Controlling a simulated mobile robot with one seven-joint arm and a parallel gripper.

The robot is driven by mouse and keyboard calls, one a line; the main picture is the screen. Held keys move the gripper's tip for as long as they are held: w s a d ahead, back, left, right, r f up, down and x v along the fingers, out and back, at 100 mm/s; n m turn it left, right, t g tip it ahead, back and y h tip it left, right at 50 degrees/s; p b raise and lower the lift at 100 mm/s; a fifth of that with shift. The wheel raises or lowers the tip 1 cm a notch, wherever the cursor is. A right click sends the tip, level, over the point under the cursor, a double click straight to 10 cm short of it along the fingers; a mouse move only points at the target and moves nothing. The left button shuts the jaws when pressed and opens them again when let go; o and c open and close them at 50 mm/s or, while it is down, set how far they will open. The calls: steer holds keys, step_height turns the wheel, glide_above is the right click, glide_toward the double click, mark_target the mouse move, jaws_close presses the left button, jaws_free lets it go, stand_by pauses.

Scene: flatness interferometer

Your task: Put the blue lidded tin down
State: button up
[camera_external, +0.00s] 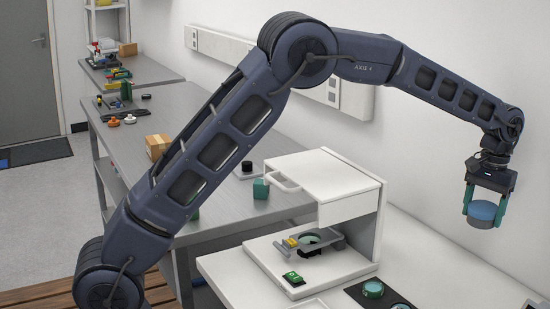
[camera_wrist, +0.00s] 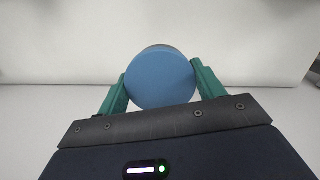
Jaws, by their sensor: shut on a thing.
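The blue lidded tin (camera_external: 482,213) is a short round tin at the right of the external view. My gripper (camera_external: 484,208) is shut on it, with one green finger on each side. It is held in the air above the white bench at the right. In the wrist view the blue lid (camera_wrist: 160,78) faces the camera, and the gripper (camera_wrist: 160,85) holds it between its green fingers. A grey rim shows behind the lid. The rest of the tin's side is mostly hidden in the wrist view.
Below my gripper, the white bench (camera_external: 450,270) has clear room. A dark tray (camera_external: 352,289) with green round pieces (camera_external: 373,288) lies near its front. A wall is behind.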

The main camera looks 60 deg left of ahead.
mark_target(459, 280)
step_height(459, 280, down, 17)
steer(key=shift+f, duration=0.2)
stand_by(0.4)
steer(key=shift+f, duration=0.1)
steer(key=o, duration=1)
steer(key=shift+c, duration=0.2)
